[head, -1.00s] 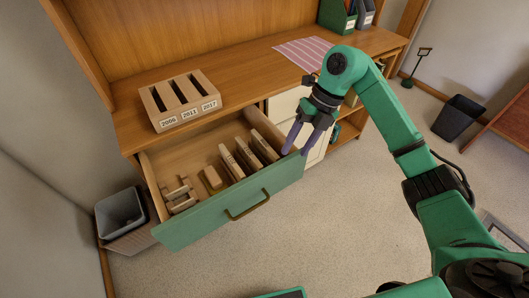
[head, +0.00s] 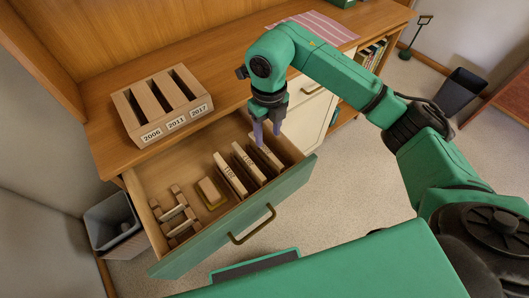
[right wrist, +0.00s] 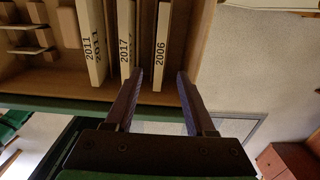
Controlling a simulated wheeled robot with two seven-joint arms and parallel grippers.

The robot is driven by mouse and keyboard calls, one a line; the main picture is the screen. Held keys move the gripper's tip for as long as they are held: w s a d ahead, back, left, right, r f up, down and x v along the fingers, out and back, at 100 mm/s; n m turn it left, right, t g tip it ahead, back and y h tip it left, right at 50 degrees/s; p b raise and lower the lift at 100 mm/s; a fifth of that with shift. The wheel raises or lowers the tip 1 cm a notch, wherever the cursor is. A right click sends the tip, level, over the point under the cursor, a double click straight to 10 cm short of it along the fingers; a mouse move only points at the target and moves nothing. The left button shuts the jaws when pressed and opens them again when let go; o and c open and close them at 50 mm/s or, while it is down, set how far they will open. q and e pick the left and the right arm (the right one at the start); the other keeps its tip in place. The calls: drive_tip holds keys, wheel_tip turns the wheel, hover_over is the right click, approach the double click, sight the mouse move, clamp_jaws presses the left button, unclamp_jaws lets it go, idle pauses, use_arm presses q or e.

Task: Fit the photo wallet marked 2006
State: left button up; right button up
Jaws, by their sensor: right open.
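The photo wallet marked 2006 (right wrist: 161,50) stands on edge in the open drawer, rightmost of three wallets; it also shows in the head view (head: 265,153). My right gripper (head: 265,133) is open and points down just above it. In the right wrist view the wallet lies in line with the gap between the fingertips (right wrist: 160,75), which look short of it. The wallets marked 2017 (right wrist: 127,42) and 2011 (right wrist: 92,42) stand to its left. A wooden holder (head: 133,125) on the desk has three empty slots labelled 2006, 2011 and 2017. My left gripper is out of view.
The green-fronted drawer (head: 205,238) also holds a small block (head: 209,192) and a slotted wooden piece (head: 174,212) on the left. A striped mat (head: 320,27) lies on the desk at the back.

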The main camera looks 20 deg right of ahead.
sight(266, 149)
wheel_tip(266, 149, down, 4)
drive_tip(key=shift+w+r, duration=0.15)
drive_tip(key=shift+r, duration=0.1)
drive_tip(key=f, duration=0.3)
drive_tip(key=f+p, duration=0.1)
drive_tip(key=f, duration=0.1)
drive_tip(key=shift+w+a+f, duration=0.15)
drive_tip(key=shift+w+f, duration=0.15)
drive_tip(key=c, duration=0.7)
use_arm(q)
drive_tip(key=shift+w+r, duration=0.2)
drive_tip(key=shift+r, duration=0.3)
use_arm(e)
clamp_jaws()
